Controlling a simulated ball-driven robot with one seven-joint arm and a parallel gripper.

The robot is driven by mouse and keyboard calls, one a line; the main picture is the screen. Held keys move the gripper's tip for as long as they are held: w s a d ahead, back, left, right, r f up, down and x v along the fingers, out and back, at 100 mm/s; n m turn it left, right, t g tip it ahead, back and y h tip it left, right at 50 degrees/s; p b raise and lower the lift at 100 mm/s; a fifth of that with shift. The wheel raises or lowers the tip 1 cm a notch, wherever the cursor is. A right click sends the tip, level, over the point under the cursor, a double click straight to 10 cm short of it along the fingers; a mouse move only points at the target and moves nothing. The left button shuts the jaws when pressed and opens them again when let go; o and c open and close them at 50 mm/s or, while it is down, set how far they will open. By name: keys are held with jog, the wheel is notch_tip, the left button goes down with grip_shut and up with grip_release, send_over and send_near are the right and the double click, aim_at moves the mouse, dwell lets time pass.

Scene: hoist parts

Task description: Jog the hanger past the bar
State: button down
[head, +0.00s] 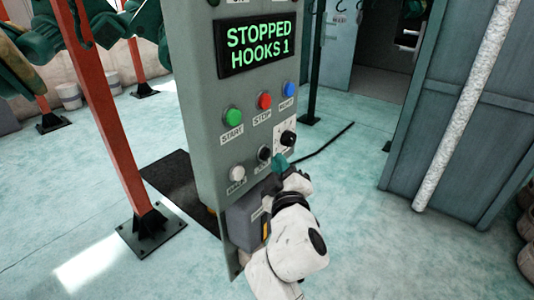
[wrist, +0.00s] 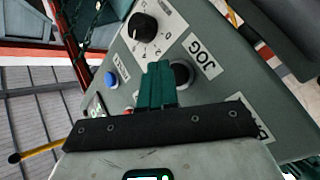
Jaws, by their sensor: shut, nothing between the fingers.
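A grey control panel (head: 215,110) stands in the middle of the head view. Its display (head: 258,45) reads STOPPED, HOOKS 1. The black JOG button (head: 265,154) is low on the panel, and it also shows in the wrist view (wrist: 183,74). My gripper (head: 279,162) has its teal fingers shut and empty, right at this button. In the wrist view the fingertips (wrist: 158,68) cover the button's left edge; I cannot tell whether they touch it. Dark green hanging parts (head: 105,25) show at the top left. I cannot tell which is the hanger, or identify the bar.
Green START (head: 232,116), red STOP (head: 265,101) and blue RESET (head: 289,89) buttons sit above. A black knob (head: 288,138) and a white button (head: 237,173) flank JOG. A red post (head: 105,120) stands left, a blue-grey cabinet (head: 430,130) right. Open floor lies between panel and cabinet.

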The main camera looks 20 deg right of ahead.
jog(key=shift+s+d, duration=0.1)
jog(key=s+d+p, duration=0.1)
jog(key=s, duration=0.1)
jog(key=s+d, duration=0.1)
jog(key=s, duration=0.1)
jog(key=shift+d+p, duration=0.35)
jog(key=shift+d, duration=0.05)
jog(key=shift+w, duration=0.1)
dwell(0.8)
jog(key=s+d+f+m+g+h, duration=0.1)
jog(key=s+d+f+m+g, duration=0.35)
jog(key=f, duration=0.45)
jog(key=s+d+f+m+g, duration=0.1)
jog(key=s+d+f+g, duration=0.3)
jog(key=s+d+f, duration=0.3)
jog(key=s+a+f+m+g+y, duration=0.1)
jog(key=s+f+g, duration=0.3)
jog(key=s, duration=0.8)
jog(key=s+a+f+m+g+y, duration=0.1)
jog(key=s+a+f+g+y, duration=0.2)
jog(key=s+f+g, duration=0.2)
jog(key=s+f, duration=0.3)
jog(key=s, duration=0.4)
jog(key=shift+s+f+m, duration=0.15)
jog(key=shift+s+m, duration=0.2)
